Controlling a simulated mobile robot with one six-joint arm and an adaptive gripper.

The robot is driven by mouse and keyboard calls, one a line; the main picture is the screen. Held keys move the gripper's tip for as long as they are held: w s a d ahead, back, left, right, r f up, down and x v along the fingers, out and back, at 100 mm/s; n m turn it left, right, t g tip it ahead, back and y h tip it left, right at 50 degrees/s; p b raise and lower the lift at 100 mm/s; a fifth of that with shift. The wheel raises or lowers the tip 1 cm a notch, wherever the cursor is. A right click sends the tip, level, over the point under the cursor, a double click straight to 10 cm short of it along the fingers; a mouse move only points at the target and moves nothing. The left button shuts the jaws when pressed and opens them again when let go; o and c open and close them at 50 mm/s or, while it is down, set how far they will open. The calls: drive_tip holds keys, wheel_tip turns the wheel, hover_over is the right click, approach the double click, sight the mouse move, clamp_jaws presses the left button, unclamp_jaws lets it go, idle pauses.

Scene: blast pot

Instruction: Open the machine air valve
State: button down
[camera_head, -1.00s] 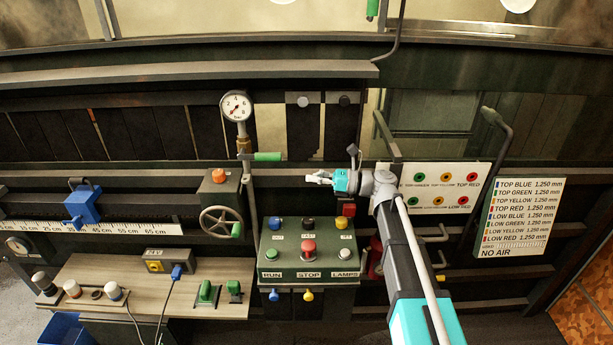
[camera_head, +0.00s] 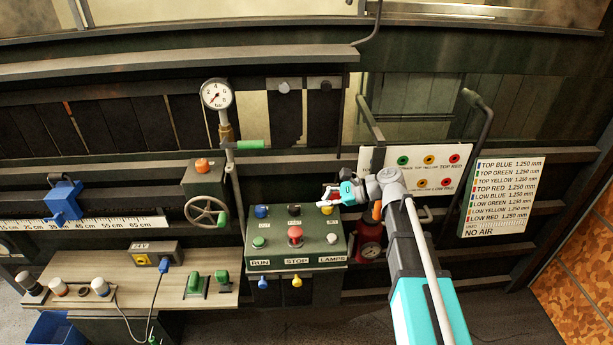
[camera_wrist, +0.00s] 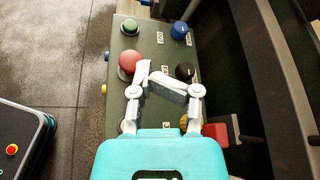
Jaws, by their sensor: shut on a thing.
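A green lever handle (camera_head: 250,145) sticks out sideways to the right from the pipe below the pressure gauge (camera_head: 216,94); I see no label saying which valve it is. My gripper (camera_head: 328,195) is right of and lower than this lever, apart from it, over the upper right of the green button box. In the wrist view my gripper (camera_wrist: 150,76) has its pale fingertips drawn together above the box, between the red and black buttons. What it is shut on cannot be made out. The lever does not show in the wrist view.
The button box (camera_head: 270,232) has coloured buttons marked RUN, STOP and LAMPS. A handwheel (camera_head: 206,212) is left of it. A small red block (camera_wrist: 216,133) is beside the box. A bent pipe (camera_head: 366,115) and the TOP/LOW RED panel (camera_head: 440,170) stand to the right.

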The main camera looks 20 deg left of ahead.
drive_tip(key=s+d+f+n+h, duration=0.3)
drive_tip(key=d+n+h, duration=0.1)
drive_tip(key=d, duration=0.6)
drive_tip(key=s+d+f+n+t+h, duration=0.1)
drive_tip(key=s+d+f+n+h, duration=0.3)
drive_tip(key=d, duration=0.6)
drive_tip(key=s+d+f+n+h, duration=0.3)
drive_tip(key=d+f+n+h, duration=0.1)
drive_tip(key=d, duration=0.6)
drive_tip(key=shift+s+f+t+h, duration=0.25)
drive_tip(key=shift+s+t+h, duration=0.1)
drive_tip(key=shift+h, duration=0.35)
